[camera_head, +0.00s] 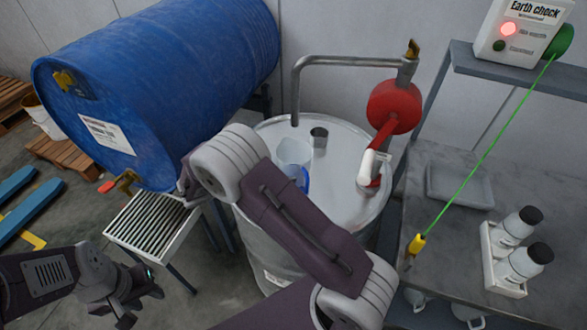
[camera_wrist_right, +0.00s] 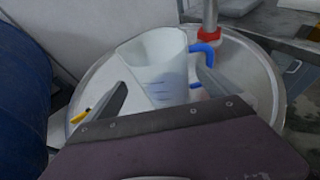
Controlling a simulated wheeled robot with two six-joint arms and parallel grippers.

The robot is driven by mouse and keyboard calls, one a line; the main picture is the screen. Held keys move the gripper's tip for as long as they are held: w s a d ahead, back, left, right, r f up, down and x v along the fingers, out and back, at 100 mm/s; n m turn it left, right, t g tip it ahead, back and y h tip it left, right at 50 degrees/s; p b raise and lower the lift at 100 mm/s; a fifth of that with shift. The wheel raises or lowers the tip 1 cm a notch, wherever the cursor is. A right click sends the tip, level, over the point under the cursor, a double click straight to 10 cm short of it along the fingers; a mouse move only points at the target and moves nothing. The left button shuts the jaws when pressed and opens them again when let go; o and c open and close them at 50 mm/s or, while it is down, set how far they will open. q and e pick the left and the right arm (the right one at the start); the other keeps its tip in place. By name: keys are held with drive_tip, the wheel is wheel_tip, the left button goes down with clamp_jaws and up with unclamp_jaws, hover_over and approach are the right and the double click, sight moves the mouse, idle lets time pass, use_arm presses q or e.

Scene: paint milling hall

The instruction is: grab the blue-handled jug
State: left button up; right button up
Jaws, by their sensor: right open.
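The blue-handled jug (camera_head: 293,151) is a translucent pale vessel standing on the metal drum lid, partly hidden by my right arm in the head view. In the right wrist view the jug (camera_wrist_right: 160,62) is upright, with its blue handle (camera_wrist_right: 208,52) on the right side. My right gripper (camera_wrist_right: 158,78) is open, one finger left of the jug and one right of it near the handle; I cannot tell whether they touch it. In the head view my arm hides this gripper. My left gripper (camera_head: 138,298) is low at the left, away from the jug; its jaw state is unclear.
The round drum lid (camera_head: 338,200) also holds a small metal cup (camera_head: 319,137) and a red pump fitting (camera_head: 395,106). A blue drum (camera_head: 165,80) lies at the left above a slatted grate (camera_head: 152,222). A bench (camera_head: 440,220) with white bottles (camera_head: 518,225) stands right.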

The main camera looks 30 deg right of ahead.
drive_tip(key=x, duration=0.8)
drive_tip(key=shift+a+f+p, duration=0.15)
drive_tip(key=shift+f+p, duration=0.2)
drive_tip(key=shift+p, duration=0.05)
drive_tip(key=shift+r, duration=0.1)
drive_tip(key=c, duration=1.5)
wheel_tip(320, 180, up, 10)
drive_tip(key=shift+c, duration=0.2)
